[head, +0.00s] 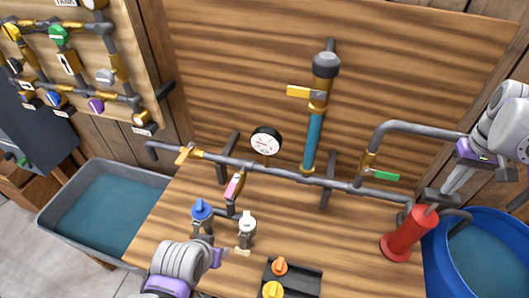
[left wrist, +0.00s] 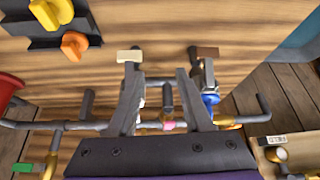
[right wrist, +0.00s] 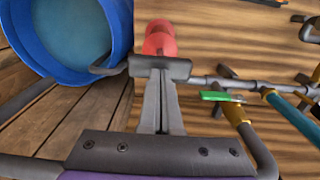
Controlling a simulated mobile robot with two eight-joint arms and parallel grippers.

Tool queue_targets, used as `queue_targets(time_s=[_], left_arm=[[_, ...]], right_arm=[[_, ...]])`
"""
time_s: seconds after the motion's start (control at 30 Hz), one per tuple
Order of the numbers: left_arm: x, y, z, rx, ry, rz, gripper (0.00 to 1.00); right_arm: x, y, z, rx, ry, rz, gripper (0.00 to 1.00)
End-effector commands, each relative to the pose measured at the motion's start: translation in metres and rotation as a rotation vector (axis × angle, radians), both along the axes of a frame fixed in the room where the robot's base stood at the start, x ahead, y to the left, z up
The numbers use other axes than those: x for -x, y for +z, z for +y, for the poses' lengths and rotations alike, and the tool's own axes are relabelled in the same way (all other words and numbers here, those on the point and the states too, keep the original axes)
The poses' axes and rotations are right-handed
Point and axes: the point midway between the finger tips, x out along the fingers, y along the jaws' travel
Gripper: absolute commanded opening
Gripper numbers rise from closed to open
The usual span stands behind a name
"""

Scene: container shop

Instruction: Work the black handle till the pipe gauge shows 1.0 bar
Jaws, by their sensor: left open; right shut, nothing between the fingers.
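The pipe gauge (head: 265,142) is a white round dial with a black rim, above the grey pipe. Its needle is too small to read. A red pump (head: 405,236) stands at the right of the bench, with the black handle (head: 428,196) across its top. My right gripper (head: 450,188) is shut and empty, its fingertips at the handle. In the right wrist view the handle (right wrist: 178,68) lies crosswise at the fingertips, with the red pump (right wrist: 159,38) beyond; contact is unclear. My left gripper (left wrist: 160,90) is open and empty, low over the bench near the blue and white valves.
Green (head: 385,176), pink (head: 234,187) and orange-yellow (head: 304,92) valve levers sit on the pipework. A black block with orange and yellow knobs (head: 292,284) is at the front. A blue tub (head: 436,262) stands right, a grey basin (head: 60,190) left.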

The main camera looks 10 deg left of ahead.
Motion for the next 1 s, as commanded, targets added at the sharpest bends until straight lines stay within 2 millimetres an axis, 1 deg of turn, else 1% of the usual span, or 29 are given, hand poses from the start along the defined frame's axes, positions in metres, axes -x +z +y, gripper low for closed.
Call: queue_targets(time_s=[0.03, 0.1, 0.73, 0.87, 1.0], left_arm=[[0.002, -0.005, 0.0, 0.0, 0.0, 0.004, 0.5], [0.003, -0.008, 0.0, 0.0, 0.0, 0.006, 0.5], [0.013, -0.036, 0.0, 0.0, 0.0, 0.025, 0.5], [0.012, -0.031, 0.0, 0.0, 0.0, 0.022, 0.5], [0.008, -0.02, 0.0, 0.0, 0.0, 0.015, 0.5]], right_arm=[[0.001, -0.007, 0.0, 0.0, 0.0, 0.002, 0.0], [0.001, -0.012, 0.0, 0.0, 0.0, 0.002, 0.0], [0.001, -0.056, 0.0, 0.0, 0.0, 0.003, 0.0], [0.0, -0.05, 0.0, 0.0, 0.0, 0.001, 0.0], [0.0, -0.037, 0.0, 0.0, 0.0, 0.0, 0.0]])
